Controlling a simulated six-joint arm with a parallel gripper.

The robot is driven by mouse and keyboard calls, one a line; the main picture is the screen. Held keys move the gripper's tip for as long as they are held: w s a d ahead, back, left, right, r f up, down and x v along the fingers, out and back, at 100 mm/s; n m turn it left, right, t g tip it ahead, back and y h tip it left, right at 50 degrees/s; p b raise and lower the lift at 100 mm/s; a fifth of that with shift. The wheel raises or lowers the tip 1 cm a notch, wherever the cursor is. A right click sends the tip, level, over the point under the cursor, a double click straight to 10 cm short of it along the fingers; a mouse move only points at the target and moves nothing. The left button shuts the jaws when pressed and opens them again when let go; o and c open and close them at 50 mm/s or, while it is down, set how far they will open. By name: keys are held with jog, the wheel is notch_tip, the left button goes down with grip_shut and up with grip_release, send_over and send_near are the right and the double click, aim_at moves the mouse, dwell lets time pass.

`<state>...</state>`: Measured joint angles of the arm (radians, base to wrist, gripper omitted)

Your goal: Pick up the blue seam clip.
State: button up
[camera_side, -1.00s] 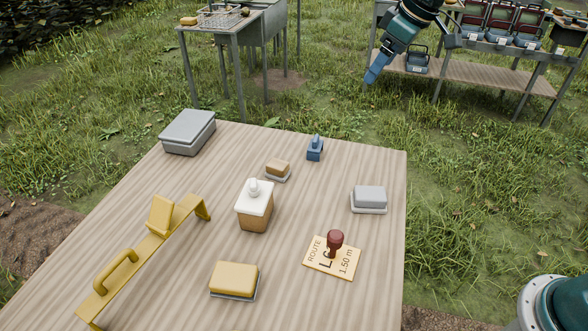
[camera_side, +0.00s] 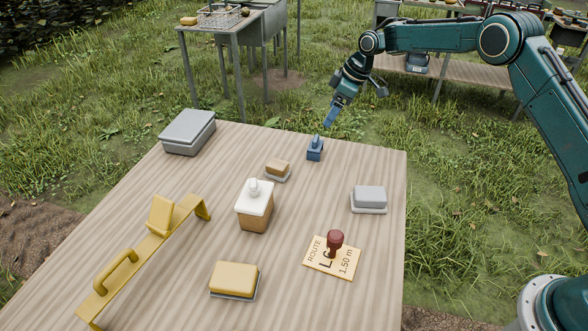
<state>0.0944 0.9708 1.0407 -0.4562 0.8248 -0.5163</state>
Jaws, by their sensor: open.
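The blue seam clip (camera_side: 315,151) stands on the wooden table (camera_side: 190,262) near its far edge, right of the middle. It is a small blue block with a narrow raised top. My gripper (camera_side: 329,121), with blue fingers, is just above and slightly right of the clip in the picture, pointing down at a tilt. It is open and holds nothing. The gap between its fingers is too small to make out. It appears apart from the clip.
Near the clip are a small tan block (camera_side: 278,168) and a grey block (camera_side: 369,196). A white-topped dispenser (camera_side: 254,206), a red-brown stamp (camera_side: 335,240) on a card, a yellow block (camera_side: 234,279), a yellow handled bar (camera_side: 150,245) and a grey box (camera_side: 188,130) also stand on the table.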

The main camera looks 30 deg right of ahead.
aim_at(317, 138)
jog(key=shift+x, duration=4.55)
jog(key=shift+x, duration=2.6)
jog(key=shift+s+d, duration=0.15)
jog(key=c, duration=1)
